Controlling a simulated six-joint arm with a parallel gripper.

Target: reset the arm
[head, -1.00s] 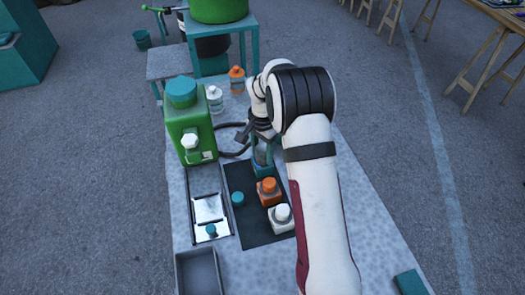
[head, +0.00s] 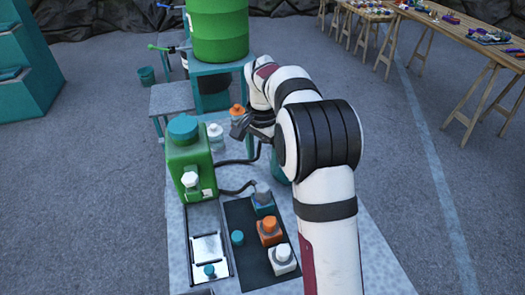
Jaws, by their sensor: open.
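My gripper (head: 241,127) is in the head view above the table, left of my arm's bulky black-ringed joint. It is open, with nothing seen between its dark fingers. It appears near the white bottle (head: 215,137) and orange bottle (head: 238,115) at the back of the table. My arm comes in from the lower right and partly hides a teal object (head: 279,172) on the right.
A green canister (head: 189,165) with dark hoses stands at left. The dark mat (head: 238,215) holds blue (head: 263,204), orange (head: 269,231) and white (head: 282,260) containers and a teal cap (head: 237,238). A metal tray (head: 207,248) lies left. A green drum (head: 218,32) stands behind.

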